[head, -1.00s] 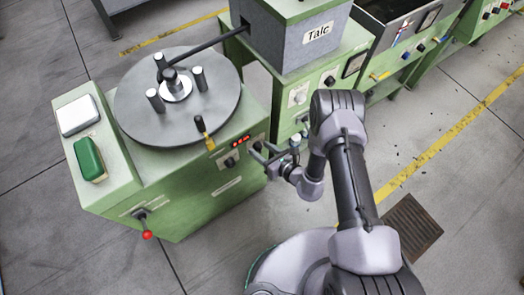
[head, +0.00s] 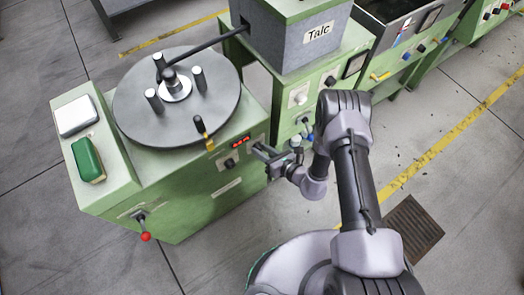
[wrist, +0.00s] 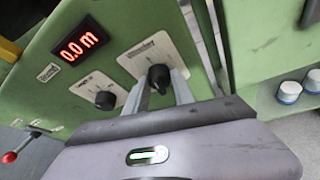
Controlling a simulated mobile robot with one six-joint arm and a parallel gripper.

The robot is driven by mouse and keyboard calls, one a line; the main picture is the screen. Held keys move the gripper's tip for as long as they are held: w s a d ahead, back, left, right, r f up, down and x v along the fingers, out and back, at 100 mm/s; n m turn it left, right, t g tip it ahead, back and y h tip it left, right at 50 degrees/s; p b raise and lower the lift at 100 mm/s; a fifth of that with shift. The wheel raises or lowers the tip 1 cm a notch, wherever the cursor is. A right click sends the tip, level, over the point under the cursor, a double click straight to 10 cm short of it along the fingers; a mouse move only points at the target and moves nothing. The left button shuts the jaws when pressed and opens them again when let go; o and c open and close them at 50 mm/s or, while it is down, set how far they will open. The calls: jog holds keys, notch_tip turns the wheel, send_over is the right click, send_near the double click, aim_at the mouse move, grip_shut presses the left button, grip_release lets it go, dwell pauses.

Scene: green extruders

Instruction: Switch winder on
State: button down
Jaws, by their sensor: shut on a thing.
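The winder (head: 160,190) is a green cabinet with a round grey turntable (head: 130,105) on top. In the wrist view its front panel shows a red display (wrist: 80,44) reading 0.0 m. A black rotary knob (wrist: 158,78) sits on a white plate whose label seems to read "Winder". My gripper (wrist: 162,90) is shut on this knob, with a finger on each side of it. In the head view my gripper (head: 262,152) is at the right end of the winder's front panel, and the knob is hidden there.
A second black knob (wrist: 105,100) is left of the held one. A lever with a red ball (head: 145,236) sticks out at the winder's front left. The grey Talc box (head: 290,35) stands behind on another green machine. Open floor lies in front.

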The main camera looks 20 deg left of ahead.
jog(key=shift+w+d+f+m+g+y+b, duration=0.15)
jog(key=shift+m+g+y+b, duration=0.3)
jog(key=shift+m+y+b, duration=0.95)
jog(key=shift+s+a+f+m+g+y+b, duration=0.15)
jog(key=shift+m+g+y+b, duration=0.45)
jog(key=shift+m+b, duration=1.35)
jog(key=shift+w+d+m+t+p, duration=0.1)
jog(key=shift+m+t+p, duration=0.15)
jog(key=shift+m+p, duration=0.35)
jog(key=c, duration=1.1)
grip_release()
jog(key=shift+o, duration=0.2)
jog(key=shift+d, duration=0.1)
jog(key=p+v, duration=0.4)
jog(key=v, duration=1.3)
jog(key=shift+p, duration=0.3)
